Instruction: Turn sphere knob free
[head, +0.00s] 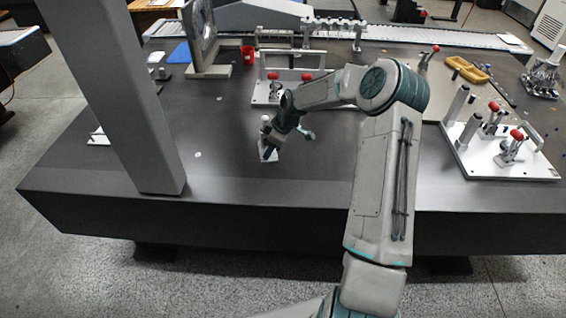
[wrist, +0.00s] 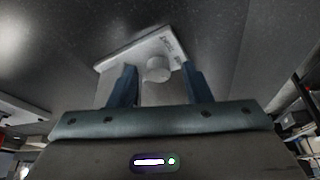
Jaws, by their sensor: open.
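A small white base plate (head: 264,155) stands near the front edge of the dark table, left of the middle. The wrist view shows the plate (wrist: 115,60) with small dark lettering at one end. A pale round knob-like part (wrist: 158,68) stands on it; I take it for the sphere knob, though its exact shape is unclear. My gripper (wrist: 160,84) has its two blue fingers apart, one on each side of this part, with gaps visible. In the head view my gripper (head: 271,148) is over the plate and hides much of it.
A grey column (head: 120,100) rises at the left. Fixtures with red knobs stand behind (head: 262,95) and at the right (head: 500,165). A red cup (head: 248,55) and a yellow tray (head: 467,69) are farther back. The table left of the plate is mostly clear.

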